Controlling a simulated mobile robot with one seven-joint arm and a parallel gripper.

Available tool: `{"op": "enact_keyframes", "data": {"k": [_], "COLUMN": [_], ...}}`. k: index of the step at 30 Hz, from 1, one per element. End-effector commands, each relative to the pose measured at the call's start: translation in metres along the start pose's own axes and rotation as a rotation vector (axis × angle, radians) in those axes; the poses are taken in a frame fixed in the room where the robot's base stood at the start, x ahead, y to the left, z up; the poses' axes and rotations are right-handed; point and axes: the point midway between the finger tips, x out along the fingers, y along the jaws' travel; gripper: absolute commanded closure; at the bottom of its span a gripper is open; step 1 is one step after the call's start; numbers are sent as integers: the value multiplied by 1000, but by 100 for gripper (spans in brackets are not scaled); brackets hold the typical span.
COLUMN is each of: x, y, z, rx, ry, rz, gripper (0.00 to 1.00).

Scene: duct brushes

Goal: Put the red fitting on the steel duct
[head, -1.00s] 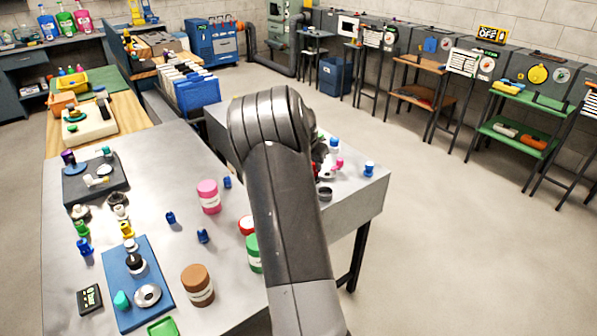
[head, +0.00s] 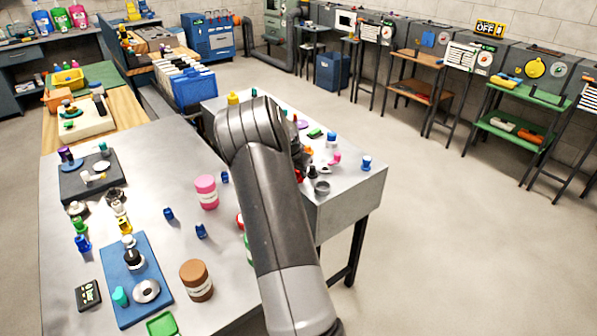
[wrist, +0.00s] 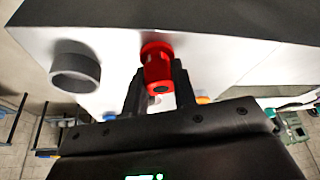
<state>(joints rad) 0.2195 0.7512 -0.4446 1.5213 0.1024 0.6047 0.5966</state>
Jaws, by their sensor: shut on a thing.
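The red fitting (wrist: 157,68) is between the two dark fingers of my gripper (wrist: 159,82) in the wrist view, and the gripper is shut on it. In the head view a small red patch (head: 298,175) shows beside my arm, which hides most of the gripper. A short grey hollow cylinder (wrist: 75,68) stands left of the fitting in the wrist view, apart from it. It also shows in the head view (head: 322,187), near the side table's front edge. I cannot tell for sure whether it is the steel duct.
The side table (head: 350,205) holds several small items, including a blue bottle (head: 366,162) and a pink piece (head: 335,159). The larger metal table (head: 150,190) on the left carries a pink jar (head: 206,192), a brown jar (head: 196,280) and a blue mat (head: 150,300). Open floor lies to the right.

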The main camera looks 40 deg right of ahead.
Motion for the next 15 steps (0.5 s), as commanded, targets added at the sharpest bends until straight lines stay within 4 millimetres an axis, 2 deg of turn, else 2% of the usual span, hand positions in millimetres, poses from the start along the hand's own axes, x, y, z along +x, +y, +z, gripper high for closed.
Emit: {"op": "enact_keyframes", "data": {"k": [1, 2, 3, 9, 15], "x": [2, 2, 2, 1, 1], "y": [0, 0, 0, 0, 0], "z": [1, 1, 1, 1, 1], "rx": [0, 0, 0, 0, 0], "ry": [-1, 0, -1, -1, -1], "rz": [1, 0, 0, 1, 1], "gripper": [99, 73, 69, 53, 53]}}
